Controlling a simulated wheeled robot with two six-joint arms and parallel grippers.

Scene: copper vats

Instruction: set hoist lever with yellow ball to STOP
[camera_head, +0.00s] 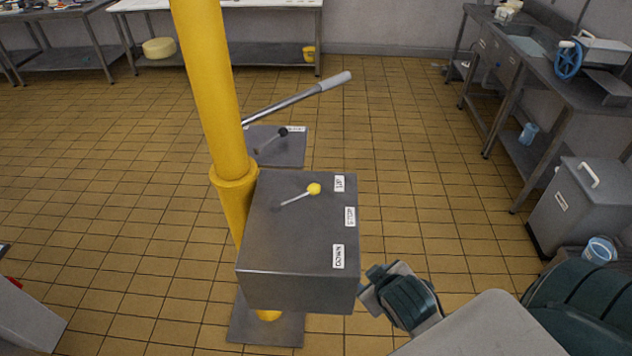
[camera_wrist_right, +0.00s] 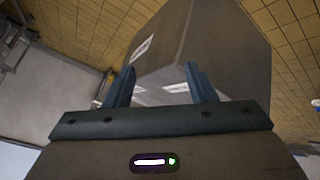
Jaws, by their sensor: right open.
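The hoist control box (camera_head: 300,240) is a grey metal box beside a yellow post. Its lever has a yellow ball (camera_head: 314,188) on a thin metal rod, which points up and right toward the UP label (camera_head: 339,183). The STOP label (camera_head: 350,216) and DOWN label (camera_head: 338,256) sit lower along the right edge. My right gripper (camera_head: 372,284) is near the box's lower right corner, away from the ball. In the right wrist view my open, empty fingers (camera_wrist_right: 157,84) point at the box (camera_wrist_right: 205,45); the lever is not visible there. My left gripper is out of view.
The yellow post (camera_head: 212,90) rises left of the box. Behind the box are a second panel (camera_head: 290,152) with a black-ball lever (camera_head: 283,132) and a long grey-gripped handle (camera_head: 334,81). A grey bin (camera_head: 580,205) stands at right. The tiled floor between is clear.

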